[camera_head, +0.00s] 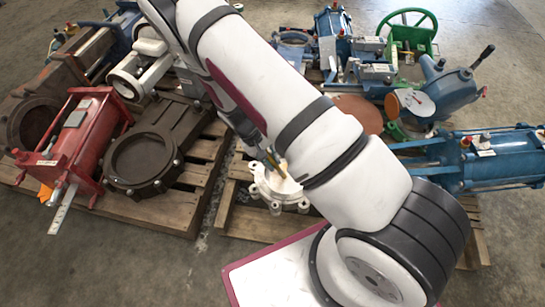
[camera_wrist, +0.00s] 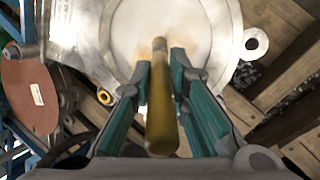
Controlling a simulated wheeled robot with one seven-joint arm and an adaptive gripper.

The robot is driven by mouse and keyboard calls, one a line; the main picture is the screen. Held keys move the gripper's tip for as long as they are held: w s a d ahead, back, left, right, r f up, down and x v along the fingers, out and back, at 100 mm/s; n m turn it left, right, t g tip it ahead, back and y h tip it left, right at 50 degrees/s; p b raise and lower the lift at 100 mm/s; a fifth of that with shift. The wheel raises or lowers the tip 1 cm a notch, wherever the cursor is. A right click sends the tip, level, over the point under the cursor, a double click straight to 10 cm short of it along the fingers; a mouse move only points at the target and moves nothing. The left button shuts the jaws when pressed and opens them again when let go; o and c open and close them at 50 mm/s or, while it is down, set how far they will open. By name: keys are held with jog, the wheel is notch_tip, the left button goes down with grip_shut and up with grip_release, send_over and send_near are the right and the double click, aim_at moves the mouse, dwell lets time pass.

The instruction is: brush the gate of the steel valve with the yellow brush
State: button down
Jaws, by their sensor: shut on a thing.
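The steel valve (camera_head: 277,192) lies on a pallet below my arm in the head view, partly hidden by the arm. Its round pale gate (camera_wrist: 196,28) fills the top middle of the wrist view, inside a metal ring with bolt lugs. My gripper (camera_wrist: 161,78) is shut on the yellow brush (camera_wrist: 161,120), which sits between its green fingers. The brush's far end lies over the gate, near its middle in the wrist view; I cannot tell whether it touches. In the head view the gripper is mostly hidden behind my arm.
A red valve actuator (camera_head: 88,135) and a dark round gate valve (camera_head: 140,160) lie on the left pallet. Blue valves (camera_head: 490,155) and a green handwheel (camera_head: 408,30) crowd the right side. A brown disc (camera_wrist: 30,95) shows left in the wrist view. Concrete floor is clear at the lower left.

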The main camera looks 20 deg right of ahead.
jog(key=shift+s+d, duration=0.2)
jog(key=shift+d, duration=0.3)
jog(key=shift+s+d, duration=0.2)
jog(key=shift+d, duration=0.3)
jog(key=shift+w+a, duration=0.25)
jog(key=shift+a, duration=0.3)
jog(key=shift+w+a, duration=0.2)
jog(key=shift+a, duration=0.35)
jog(key=shift+s+d, duration=0.25)
jog(key=shift+d, duration=0.35)
jog(key=shift+s+d, duration=0.2)
jog(key=shift+d, duration=0.35)
jog(key=shift+w+d, duration=1.5)
jog(key=shift+w, duration=0.1)
jog(key=shift+s+a+r, duration=0.1)
jog(key=shift+s+a, duration=0.15)
jog(key=shift+s, duration=0.4)
jog(key=shift+s+a+r, duration=0.1)
jog(key=shift+s+a, duration=0.2)
jog(key=shift+s, duration=0.3)
jog(key=shift+s+a, duration=0.25)
jog(key=shift+s, duration=0.4)
jog(key=shift+s+d, duration=0.25)
jog(key=shift+d, duration=0.3)
jog(key=shift+s+d, duration=0.2)
jog(key=shift+d, duration=0.3)
